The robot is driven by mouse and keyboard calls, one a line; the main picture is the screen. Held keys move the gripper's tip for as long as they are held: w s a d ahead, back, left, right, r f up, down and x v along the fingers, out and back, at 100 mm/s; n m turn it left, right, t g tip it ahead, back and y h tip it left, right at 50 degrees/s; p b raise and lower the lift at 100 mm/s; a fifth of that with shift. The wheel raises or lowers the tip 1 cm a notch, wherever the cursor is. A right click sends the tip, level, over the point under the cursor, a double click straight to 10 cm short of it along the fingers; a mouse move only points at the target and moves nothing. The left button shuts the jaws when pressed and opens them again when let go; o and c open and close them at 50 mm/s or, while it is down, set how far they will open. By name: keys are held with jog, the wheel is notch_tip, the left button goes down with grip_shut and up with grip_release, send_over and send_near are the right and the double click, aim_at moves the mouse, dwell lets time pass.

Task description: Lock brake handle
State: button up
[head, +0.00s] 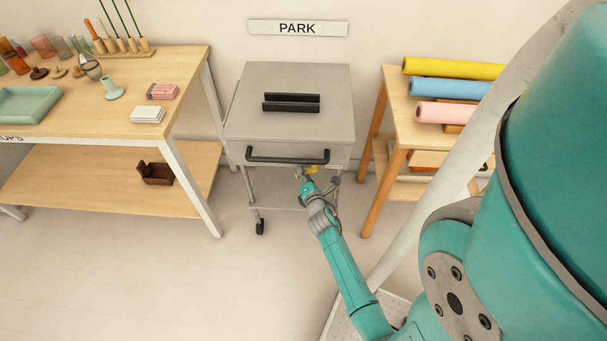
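A grey cart (245,120) stands against the wall under the PARK sign (297,28). A dark bar handle (288,158) runs across its front. My gripper (303,172) is at the cart's front just below the bar, very close to the yellow piece. I cannot tell whether they touch. The fingers are too small and partly overlapped to show whether they are open or shut.
A wooden prop table (170,75) with a lower shelf stands left of the cart. A wooden stand (398,120) with yellow, blue and pink rolls (455,68) stands at the right. A black double-ridged piece (291,102) lies on the cart top. The floor in front is clear.

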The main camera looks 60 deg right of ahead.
jog(key=v, duration=1.1)
dwell(0.3)
jog(key=s+a+r+m+t+y, duration=0.1)
jog(key=s+a+r+m+y, duration=0.1)
jog(key=a, duration=0.5)
jog(key=s+a+r+m+t+y, duration=0.1)
jog(key=s+a+r+m+y, duration=0.15)
jog(key=a, duration=0.55)
jog(key=s+a+r+m+t+y, duration=0.1)
jog(key=s+a+m+t+y, duration=0.1)
jog(key=a, duration=0.5)
jog(key=s+a+r+m+y, duration=0.2)
jog(key=s+a+r+m, duration=0.2)
jog(key=r, duration=0.3)
jog(key=s+a+r+m+y, duration=0.3)
jog(key=s+a+r+m, duration=0.1)
jog(key=s+a+r, duration=0.1)
notch_tip(320, 180, up, 3)
jog(key=shift+s+a+f+t, duration=0.2)
jog(key=shift+s+a+t, duration=0.15)
jog(key=shift+s, duration=0.45)
jog(key=shift+m, duration=0.25)
